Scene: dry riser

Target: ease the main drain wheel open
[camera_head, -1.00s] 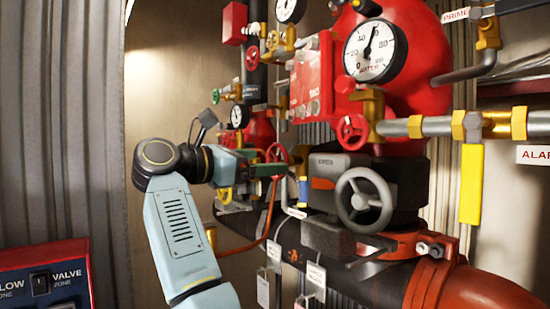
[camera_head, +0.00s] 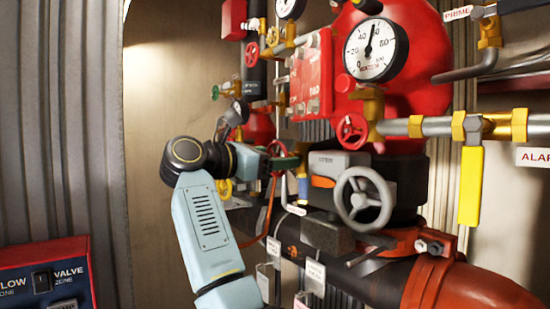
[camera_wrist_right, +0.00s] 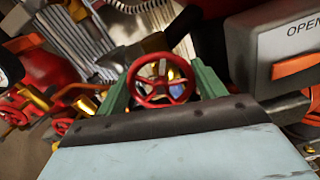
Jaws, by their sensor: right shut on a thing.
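A small red handwheel (camera_wrist_right: 160,82) with spokes sits between the green fingers of my right gripper (camera_wrist_right: 162,88) in the right wrist view. The fingers are shut on its rim, one on each side. In the head view my right gripper (camera_head: 284,160) is at this same wheel, left of the grey valve box, and the fingers and wrist hide much of it. I cannot read a label that names the wheel. My left gripper is not in view.
A grey handwheel (camera_head: 364,199) and a valve box with an orange lever (camera_head: 322,182) stand close to the right. Another red handwheel (camera_head: 351,130) is above. A large dark pipe (camera_head: 370,285) runs below, with hanging tags (camera_head: 315,274).

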